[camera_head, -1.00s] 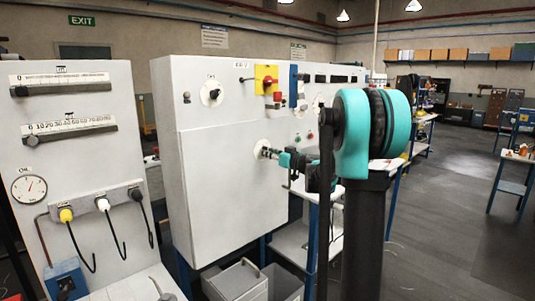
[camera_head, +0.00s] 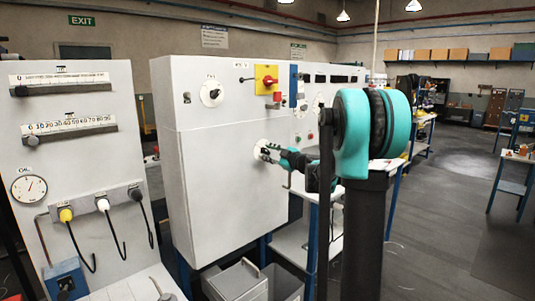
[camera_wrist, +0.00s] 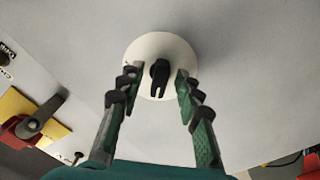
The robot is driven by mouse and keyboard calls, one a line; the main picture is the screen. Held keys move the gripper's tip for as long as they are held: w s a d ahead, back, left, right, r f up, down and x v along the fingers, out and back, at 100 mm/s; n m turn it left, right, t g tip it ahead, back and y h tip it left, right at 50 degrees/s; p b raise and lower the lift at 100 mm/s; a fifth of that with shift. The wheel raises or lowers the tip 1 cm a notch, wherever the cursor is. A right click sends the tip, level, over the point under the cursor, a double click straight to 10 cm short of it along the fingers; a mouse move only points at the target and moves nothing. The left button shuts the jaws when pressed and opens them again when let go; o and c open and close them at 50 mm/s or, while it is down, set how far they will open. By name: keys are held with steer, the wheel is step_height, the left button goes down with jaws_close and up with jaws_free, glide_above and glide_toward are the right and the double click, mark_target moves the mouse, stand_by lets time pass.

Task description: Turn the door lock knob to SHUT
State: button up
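The door lock knob (camera_wrist: 159,72) is a small black handle on a round white plate (camera_wrist: 170,43) on the cabinet door. In the wrist view its forked end points down; any marks on the plate are too small to read. My gripper (camera_wrist: 157,78) is open, with one fingertip on each side of the knob and a visible gap to it on both sides. In the head view my gripper (camera_head: 270,152) is at the same plate (camera_head: 258,149) on the door's right part, and its fingers hide the knob.
The white cabinet (camera_head: 215,190) has a dial (camera_head: 212,93) and a red switch on a yellow plate (camera_head: 267,80) above the door. The yellow plate also shows at left in the wrist view (camera_wrist: 18,103). A grey bin (camera_head: 235,282) stands below. A gauge panel (camera_head: 85,150) is at left.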

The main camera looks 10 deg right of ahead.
steer(key=shift+s, duration=0.1)
steer(key=v, duration=0.7)
